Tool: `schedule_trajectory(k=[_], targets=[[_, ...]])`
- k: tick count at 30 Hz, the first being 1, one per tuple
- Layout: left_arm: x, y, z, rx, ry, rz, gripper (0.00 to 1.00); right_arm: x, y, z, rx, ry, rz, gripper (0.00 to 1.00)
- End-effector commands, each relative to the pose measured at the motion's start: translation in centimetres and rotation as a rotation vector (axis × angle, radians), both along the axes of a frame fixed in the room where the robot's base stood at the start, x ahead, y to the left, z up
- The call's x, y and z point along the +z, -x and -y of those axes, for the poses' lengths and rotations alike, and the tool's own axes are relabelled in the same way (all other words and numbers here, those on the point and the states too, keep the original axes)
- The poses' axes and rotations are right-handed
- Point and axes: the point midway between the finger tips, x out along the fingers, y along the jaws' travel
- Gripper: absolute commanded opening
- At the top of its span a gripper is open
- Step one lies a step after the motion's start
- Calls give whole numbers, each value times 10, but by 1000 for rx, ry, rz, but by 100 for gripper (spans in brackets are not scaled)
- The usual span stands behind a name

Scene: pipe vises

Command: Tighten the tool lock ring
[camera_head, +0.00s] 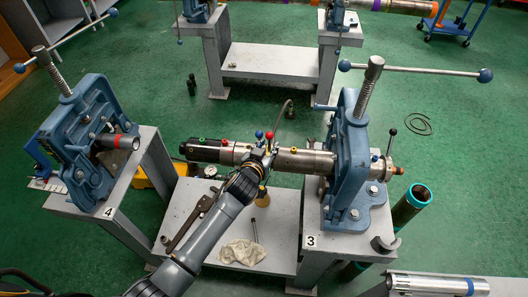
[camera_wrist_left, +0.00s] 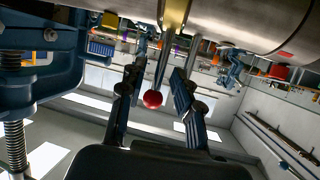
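A long steel tool (camera_head: 302,160) lies across the bench and is clamped in the blue vise (camera_head: 351,150) at station 3. Levers with a red ball (camera_head: 269,135) and a blue ball (camera_head: 259,134) stand up near its middle, where the lock ring appears to be; my gripper partly hides this area. My left gripper (camera_head: 263,160) is at the tool there. In the left wrist view, its fingers (camera_wrist_left: 158,92) are apart, with a red-ball lever (camera_wrist_left: 152,98) between them and gaps on both sides. A brass-coloured collar (camera_wrist_left: 175,15) shows above. My right gripper is out of view.
Another blue vise (camera_head: 92,140) holds a short pipe at station 4. A rag (camera_head: 242,252) and a pipe wrench (camera_head: 192,218) lie on the low shelf under the tool. The vise handle (camera_head: 415,70) reaches right.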

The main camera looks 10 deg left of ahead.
Motion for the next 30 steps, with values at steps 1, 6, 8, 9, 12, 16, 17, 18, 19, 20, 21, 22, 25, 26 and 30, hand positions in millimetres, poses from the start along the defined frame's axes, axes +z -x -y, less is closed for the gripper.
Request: schedule_trajectory(k=[1,6,8,9,12,16,17,18,19,20,21,22,25,26,30], targets=[[2,8,-1,-1,0,0,34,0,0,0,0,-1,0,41],[10,29,-4,-1,0,-1,34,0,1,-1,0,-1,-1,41],[13,34,-5,-1,-1,-1,34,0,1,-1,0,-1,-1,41],[14,37,-6,-1,-1,-1,34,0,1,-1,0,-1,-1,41],[16,42,-6,-2,1,0,34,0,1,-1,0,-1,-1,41],[17,44,-7,-1,0,-1,34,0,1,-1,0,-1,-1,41],[17,44,-7,-1,0,-1,34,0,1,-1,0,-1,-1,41],[16,44,-6,-1,0,-1,34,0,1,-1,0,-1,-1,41],[16,44,-6,-2,1,-1,34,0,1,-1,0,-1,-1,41],[16,44,-6,-2,1,-1,34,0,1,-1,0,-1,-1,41],[17,44,-6,-2,1,-1,34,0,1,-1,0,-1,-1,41],[16,44,-6,-2,1,-1,30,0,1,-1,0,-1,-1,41],[12,45,-4,2,21,1,9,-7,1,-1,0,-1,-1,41],[9,46,-2,6,41,3,3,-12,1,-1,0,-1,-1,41],[-11,58,13,45,231,24,0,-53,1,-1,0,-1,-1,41]])
